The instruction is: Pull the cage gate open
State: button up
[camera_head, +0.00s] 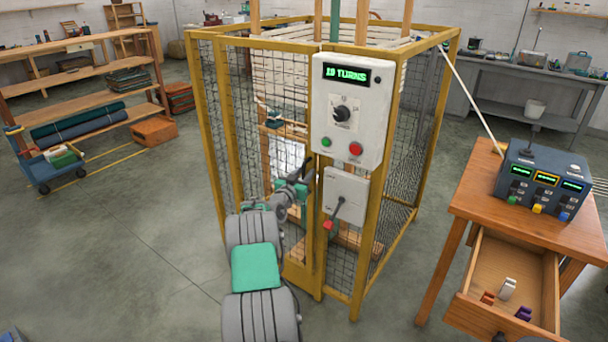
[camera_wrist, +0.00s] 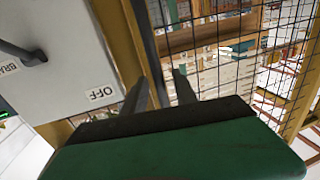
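The yellow-framed wire mesh cage (camera_head: 437,130) stands in the middle of the head view. Its left front mesh panel (camera_head: 245,150), which looks like the gate, meets a yellow post below the control box; I see no clear gap there. My gripper (camera_head: 308,168) is at that panel's right edge. In the wrist view my gripper (camera_wrist: 161,88) shows two dark fingers apart, with a yellow upright (camera_wrist: 139,45) seen between and beyond them. The mesh (camera_wrist: 225,70) is to the right. Whether the fingers touch the frame, I cannot tell.
A grey "19 TURNS" control box (camera_head: 350,110) and a lower switch box (camera_head: 343,192) with a red-tipped lever are close right of my gripper. A wooden table (camera_head: 473,200) with an open drawer (camera_head: 490,320) stands right.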

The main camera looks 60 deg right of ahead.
jog(key=shift+c, duration=0.4)
grip_shut()
dwell(0.9)
